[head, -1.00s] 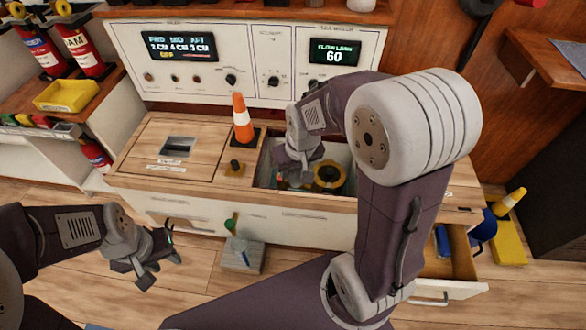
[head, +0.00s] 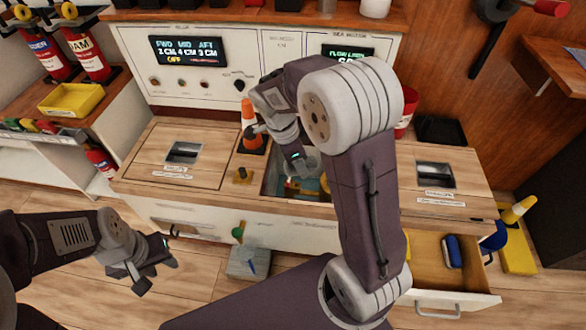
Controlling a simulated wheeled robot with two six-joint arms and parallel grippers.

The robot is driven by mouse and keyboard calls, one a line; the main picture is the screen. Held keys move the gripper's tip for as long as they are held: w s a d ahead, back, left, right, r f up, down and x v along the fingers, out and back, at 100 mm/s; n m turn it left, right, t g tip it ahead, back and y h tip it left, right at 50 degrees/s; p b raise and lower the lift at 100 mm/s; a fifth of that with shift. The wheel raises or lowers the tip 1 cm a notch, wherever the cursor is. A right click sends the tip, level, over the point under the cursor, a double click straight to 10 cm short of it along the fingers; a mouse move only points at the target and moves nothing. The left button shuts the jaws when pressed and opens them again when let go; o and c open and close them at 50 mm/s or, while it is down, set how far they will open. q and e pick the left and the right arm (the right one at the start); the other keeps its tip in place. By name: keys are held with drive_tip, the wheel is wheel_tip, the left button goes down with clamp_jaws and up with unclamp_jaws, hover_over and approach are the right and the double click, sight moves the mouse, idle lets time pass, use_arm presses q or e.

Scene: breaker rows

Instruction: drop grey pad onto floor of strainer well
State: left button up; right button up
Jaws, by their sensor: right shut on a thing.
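The strainer well (head: 268,182) is the opening in the middle of the wooden counter. My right forearm covers much of it, and only a strip with some coloured parts inside shows. My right gripper (head: 278,148) is above the well's left and back side, close to the orange cone. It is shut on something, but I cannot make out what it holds. I cannot pick out the grey pad as a separate thing. My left gripper (head: 162,262) is open and empty, low in front of the counter's left side.
An orange cone (head: 249,120) stands behind the well. An open drawer (head: 430,270) juts out at right with a blue item (head: 453,250). A grey box (head: 248,262) stands on the floor.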

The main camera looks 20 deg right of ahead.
drive_tip(key=m, duration=0.1)
drive_tip(key=w+d+f+m, duration=0.1)
drive_tip(key=m, duration=0.1)
drive_tip(key=d+f+m+g, duration=0.1)
drive_tip(key=shift+w+f, duration=0.1)
drive_tip(key=shift+w, duration=0.25)
drive_tip(key=f, duration=0.1)
drive_tip(key=f+m, duration=0.1)
drive_tip(key=shift+w+d+f, duration=0.1)
drive_tip(key=shift+d+f, duration=0.25)
drive_tip(key=shift+f, duration=0.05)
wheel_tip(320, 180, down, 9)
drive_tip(key=b, duration=0.5)
drive_tip(key=shift+b, duration=0.3)
